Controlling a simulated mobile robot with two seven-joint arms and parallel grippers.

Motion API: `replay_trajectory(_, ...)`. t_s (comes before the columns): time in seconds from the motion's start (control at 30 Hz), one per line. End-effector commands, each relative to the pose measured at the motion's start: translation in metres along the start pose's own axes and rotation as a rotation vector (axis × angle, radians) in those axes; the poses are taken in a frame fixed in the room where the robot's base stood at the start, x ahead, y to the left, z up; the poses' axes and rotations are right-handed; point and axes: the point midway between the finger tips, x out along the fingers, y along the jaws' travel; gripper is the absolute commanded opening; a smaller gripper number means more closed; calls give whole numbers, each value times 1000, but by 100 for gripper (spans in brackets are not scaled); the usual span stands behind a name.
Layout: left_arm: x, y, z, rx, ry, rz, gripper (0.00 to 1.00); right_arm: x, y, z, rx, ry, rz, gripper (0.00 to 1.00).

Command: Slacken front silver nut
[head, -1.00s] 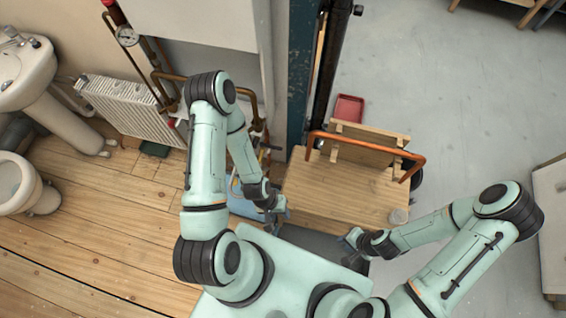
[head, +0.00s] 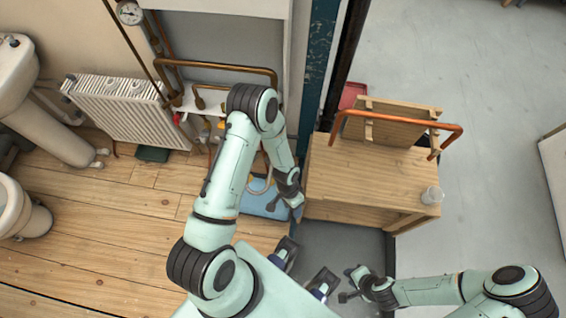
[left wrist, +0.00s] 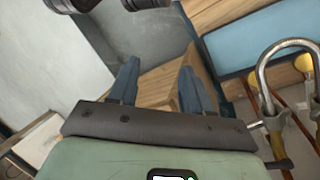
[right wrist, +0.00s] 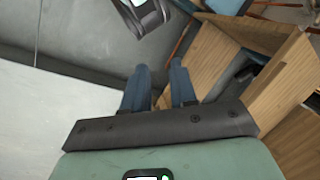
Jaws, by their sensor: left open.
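I cannot make out a silver nut in any view; my left arm hides part of the pipework. Copper pipes (head: 215,66) run along the wall niche behind that arm. My left gripper (head: 298,208) hangs near a blue mat (head: 262,203), apart from the pipes. Its two fingers stand apart and empty in the left wrist view (left wrist: 158,80). That view also shows a grey U-shaped bent pipe (left wrist: 268,62) and a yellow-ended part (left wrist: 304,64) at its right. My right gripper (head: 347,284) is over the grey floor, left of its forearm. Its fingers are apart and empty in the right wrist view (right wrist: 160,80).
A blue post (head: 318,70) rises behind. A white radiator (head: 125,108) is at left. Open grey floor lies right.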

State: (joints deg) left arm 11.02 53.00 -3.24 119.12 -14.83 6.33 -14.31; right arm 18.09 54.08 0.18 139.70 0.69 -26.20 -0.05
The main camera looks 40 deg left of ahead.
Motion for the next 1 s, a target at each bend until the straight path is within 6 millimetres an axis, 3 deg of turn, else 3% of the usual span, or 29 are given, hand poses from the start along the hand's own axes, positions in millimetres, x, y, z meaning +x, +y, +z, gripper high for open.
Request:
replay_trajectory(0.03,24,-23,-19,103,-15,-36,49,33,13,-5,4,23,3,27)
replay_trajectory(0.13,32,-63,-52,302,-77,-118,49,66,25,-20,9,73,6,27)
replay_trajectory(0.27,31,-115,-93,510,-182,-241,49,108,39,-42,16,130,11,27)
replay_trajectory(0.4,16,-160,-128,650,-296,-362,49,145,51,-63,22,178,16,27)
replay_trajectory(0.53,-1,-183,-146,712,-374,-436,49,164,57,-77,25,209,18,27)
replay_trajectory(0.7,-11,-196,-153,735,-418,-473,49,171,60,-82,28,219,22,27)
replay_trajectory(1.0,24,-219,-144,734,-420,-472,49,187,75,-66,47,159,46,27)
